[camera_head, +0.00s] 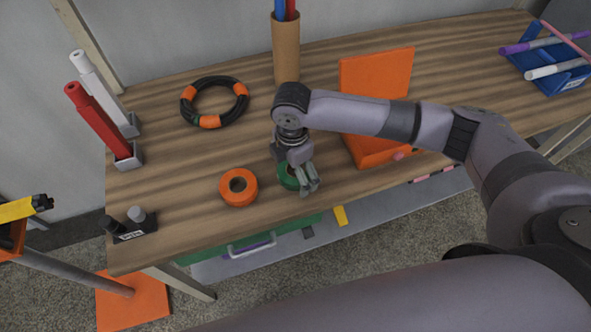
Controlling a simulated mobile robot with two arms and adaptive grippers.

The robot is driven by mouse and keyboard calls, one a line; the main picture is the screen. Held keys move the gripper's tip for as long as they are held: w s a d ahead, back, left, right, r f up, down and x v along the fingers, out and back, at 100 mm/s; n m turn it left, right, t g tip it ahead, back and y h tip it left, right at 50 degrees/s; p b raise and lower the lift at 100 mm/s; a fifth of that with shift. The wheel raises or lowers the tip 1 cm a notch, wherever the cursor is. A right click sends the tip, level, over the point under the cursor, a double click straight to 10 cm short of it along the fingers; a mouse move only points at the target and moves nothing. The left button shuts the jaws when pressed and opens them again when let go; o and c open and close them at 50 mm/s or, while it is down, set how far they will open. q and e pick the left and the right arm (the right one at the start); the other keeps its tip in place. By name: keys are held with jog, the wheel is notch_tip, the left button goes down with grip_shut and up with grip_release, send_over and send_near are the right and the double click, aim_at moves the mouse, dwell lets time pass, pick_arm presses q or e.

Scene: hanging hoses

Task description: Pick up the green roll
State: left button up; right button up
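The green roll (286,177) lies on the wooden table near its front edge, partly hidden by my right gripper (305,181). The gripper comes down over the roll from above, with its fingers at the roll's right side. I cannot tell whether the fingers are closed on the roll or only around it. The roll appears to rest on the tabletop. My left gripper is not in the picture.
An orange roll (238,187) lies just left of the green one. A black hose ring (215,102) with orange bands lies behind. An orange box with raised lid (375,75) stands right, a cardboard tube (286,52) behind. Red and white markers (97,122) stand left.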

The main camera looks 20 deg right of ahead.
jog(key=c, duration=1.3)
